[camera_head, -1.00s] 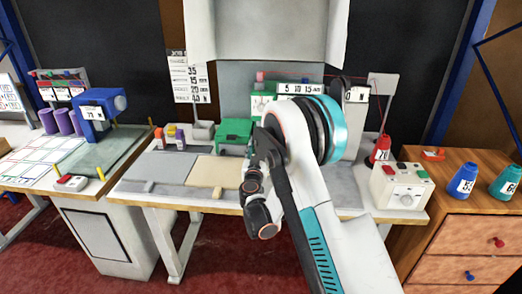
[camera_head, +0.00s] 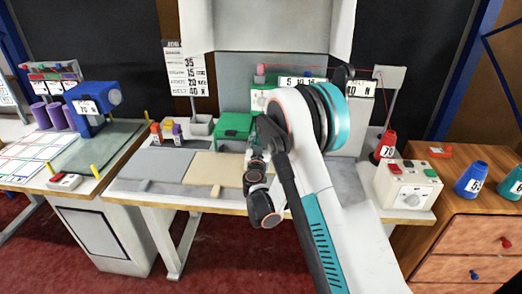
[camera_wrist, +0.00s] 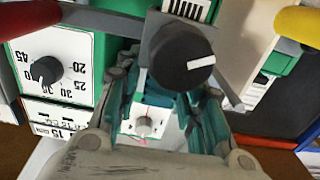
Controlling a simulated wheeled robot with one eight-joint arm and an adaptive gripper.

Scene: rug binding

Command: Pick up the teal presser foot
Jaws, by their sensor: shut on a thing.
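My gripper (camera_wrist: 168,98) is at the green-and-white sewing machine on the middle table. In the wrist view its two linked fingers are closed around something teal. The teal presser foot (camera_wrist: 193,112) shows only in part there, between the fingers. A black round knob (camera_wrist: 186,58) with a white mark hides some of the area just beyond them. In the head view my arm covers the gripper's tips and the foot. I cannot tell whether the foot is clear of the machine.
A green box (camera_head: 233,126) stands left of my arm. A white control box (camera_head: 405,186) and a red cone (camera_head: 385,144) are to the right. A blue machine (camera_head: 92,105) is on the left table. The middle table's front left is mostly clear.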

